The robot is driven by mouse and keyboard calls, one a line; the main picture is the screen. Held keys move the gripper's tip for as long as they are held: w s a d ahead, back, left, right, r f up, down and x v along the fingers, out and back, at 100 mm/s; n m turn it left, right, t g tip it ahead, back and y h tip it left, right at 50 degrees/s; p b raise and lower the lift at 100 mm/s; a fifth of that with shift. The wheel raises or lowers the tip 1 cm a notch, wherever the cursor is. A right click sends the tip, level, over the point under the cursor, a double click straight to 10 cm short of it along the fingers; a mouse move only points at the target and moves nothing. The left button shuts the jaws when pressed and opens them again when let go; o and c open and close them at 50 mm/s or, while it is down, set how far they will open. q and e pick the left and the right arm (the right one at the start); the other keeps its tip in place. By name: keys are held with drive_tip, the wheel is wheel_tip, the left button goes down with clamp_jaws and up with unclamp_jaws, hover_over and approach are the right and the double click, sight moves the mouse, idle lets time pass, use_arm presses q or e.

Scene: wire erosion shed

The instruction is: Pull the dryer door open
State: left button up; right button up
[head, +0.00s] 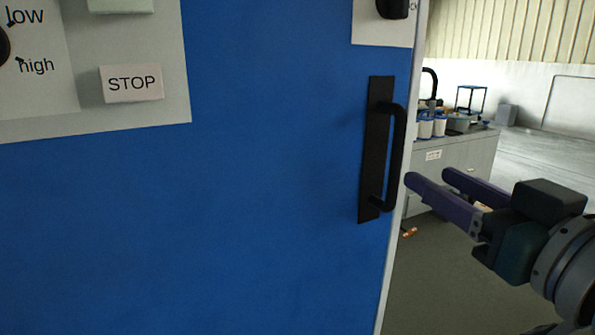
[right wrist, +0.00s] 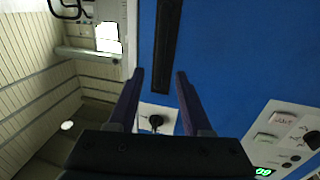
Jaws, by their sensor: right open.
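The blue dryer door (head: 270,190) fills most of the head view, its right edge pale. A black bar handle (head: 398,150) on a black backplate (head: 372,150) stands upright near that edge. My right gripper (head: 428,175) is open and empty, just right of the handle's lower part, with its fingers pointing at it. In the right wrist view the black handle and plate (right wrist: 168,45) run between and beyond the two fingertips (right wrist: 160,73). The bar does not appear gripped. My left gripper is in neither view.
A white panel with a STOP label (head: 131,83) is at upper left. A black knob (head: 392,8) sits above the handle. Beyond the door's right edge are a grey cabinet bench (head: 455,160) with white containers (head: 432,128) and open floor (head: 440,270).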

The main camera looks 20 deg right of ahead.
sight(399, 158)
drive_tip(key=w, duration=0.6)
drive_tip(key=w+d, duration=0.1)
drive_tip(key=w, duration=0.2)
drive_tip(key=shift+r+b, duration=0.1)
drive_tip(key=shift+b, duration=0.3)
clamp_jaws()
idle(0.9)
